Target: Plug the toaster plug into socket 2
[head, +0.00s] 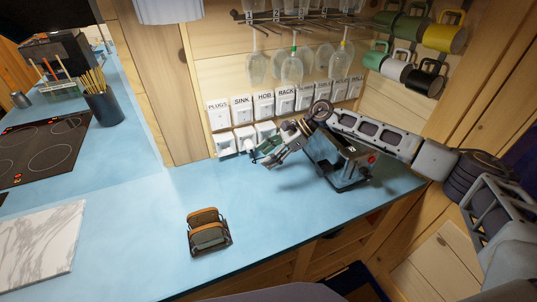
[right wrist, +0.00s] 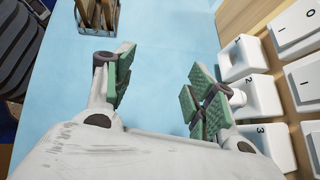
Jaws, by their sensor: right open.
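The row of white sockets sits low on the back wall. In the right wrist view, socket 1 (right wrist: 240,58), socket 2 (right wrist: 262,98) and socket 3 (right wrist: 274,146) show at the right. A white rounded piece, apparently a plug (right wrist: 237,98), sticks out of the face of socket 2; how deep it sits I cannot tell. My right gripper (head: 259,157) is in front of the sockets; its green-padded fingers (right wrist: 163,88) are apart with nothing between them. The right finger is close beside the plug. The dark metal toaster (head: 345,163) stands behind my right forearm. No cord is clear.
Labelled switches (head: 264,104) run above the sockets, with hanging glasses (head: 291,68) and mugs (head: 444,34) higher up. A rack with brown slices (head: 208,231) stands on the blue counter (head: 150,235). The counter's middle is clear; a hob (head: 45,148) lies left.

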